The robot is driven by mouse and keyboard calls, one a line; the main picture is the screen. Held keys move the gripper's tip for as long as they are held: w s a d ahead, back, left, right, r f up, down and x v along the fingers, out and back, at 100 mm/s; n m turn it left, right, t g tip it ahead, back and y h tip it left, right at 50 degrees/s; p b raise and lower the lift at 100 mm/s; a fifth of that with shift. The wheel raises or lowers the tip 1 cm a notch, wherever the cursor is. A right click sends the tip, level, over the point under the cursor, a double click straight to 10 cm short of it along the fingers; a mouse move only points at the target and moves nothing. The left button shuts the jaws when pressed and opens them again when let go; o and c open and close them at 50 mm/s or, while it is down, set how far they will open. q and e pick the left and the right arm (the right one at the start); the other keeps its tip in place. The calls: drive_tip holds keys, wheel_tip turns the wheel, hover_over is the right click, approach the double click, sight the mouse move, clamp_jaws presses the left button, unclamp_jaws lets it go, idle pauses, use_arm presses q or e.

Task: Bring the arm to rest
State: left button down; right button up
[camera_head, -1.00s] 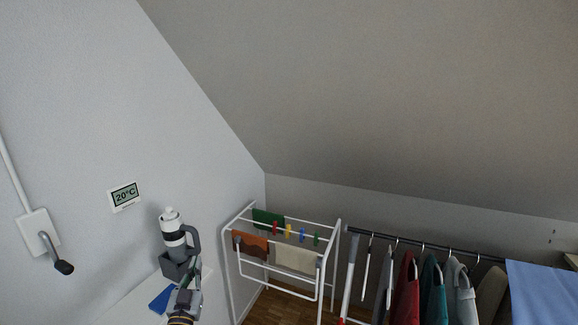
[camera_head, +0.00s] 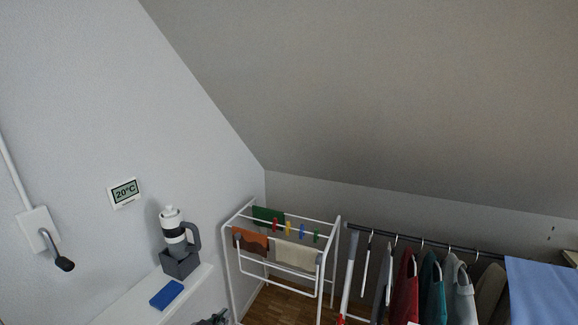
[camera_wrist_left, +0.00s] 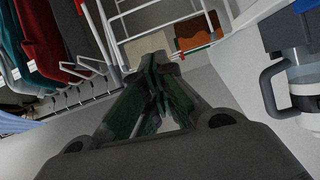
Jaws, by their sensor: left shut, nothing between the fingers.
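My left gripper (camera_head: 214,319) shows only as a small dark piece at the bottom edge of the head view, just right of the white shelf top. In the left wrist view my left gripper (camera_wrist_left: 163,66) has its fingertips together with nothing between them. It is apart from the drying rack (camera_wrist_left: 170,22) beyond it. The rest of my left arm is out of the head view. My right gripper is in neither view.
The drying rack (camera_head: 227,262) and hanging clothes (camera_head: 431,290) stand to the right.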

use_arm(q)
drive_tip(key=s+a+f+n+g+y, duration=0.15)
drive_tip(key=s+g, duration=0.25)
drive_tip(key=s, duration=0.6)
drive_tip(key=s+a+f+n+g+y, duration=0.1)
drive_tip(key=s+a+f+g+y, duration=0.3)
drive_tip(key=s, duration=0.7)
wheel_tip(320, 180, down, 33)
drive_tip(key=s+d+g+h, duration=0.2)
drive_tip(key=s+a+f, duration=0.2)
drive_tip(key=s+f, duration=0.7)
drive_tip(key=s, duration=0.2)
drive_tip(key=s+a+f+g, duration=0.1)
drive_tip(key=s+a+f, duration=0.1)
drive_tip(key=s+f, duration=0.8)
drive_tip(key=shift+s+f+b, duration=0.15)
drive_tip(key=shift+s+b, duration=0.2)
drive_tip(key=shift+s, duration=0.35)
drive_tip(key=shift+m, duration=0.25)
